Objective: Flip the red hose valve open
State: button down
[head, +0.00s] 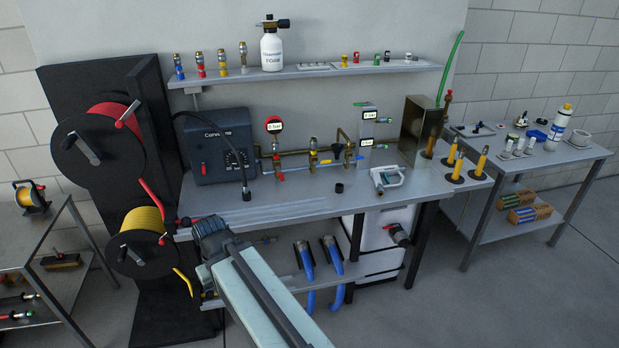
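The red hose (149,196) runs down from the upper reel (97,147) on the black stand. Its lower end, with a small fitting (186,221), is at the bench's left front corner; the fitting is too small to tell its handle position. My gripper (209,228) is just right of this fitting in the picture, in front of the bench's front edge. I cannot tell whether they touch. The arm hides part of the area below, and the finger opening is not clear. A small red-handled valve (277,176) also sits on the brass pipework on the bench.
A yellow hose (184,281) hangs from the lower reel (141,251). The grey bench (300,208) holds a dark control box (217,146), gauges and pipework. Two blue hoses (335,262) hang below it. A side table (580,152) stands right, a shelf cart (48,262) left.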

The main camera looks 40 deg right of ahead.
aim_at(281, 176)
jog(key=z, duration=0.1)
jog(key=i, duration=1)
jog(key=u, duration=0.05)
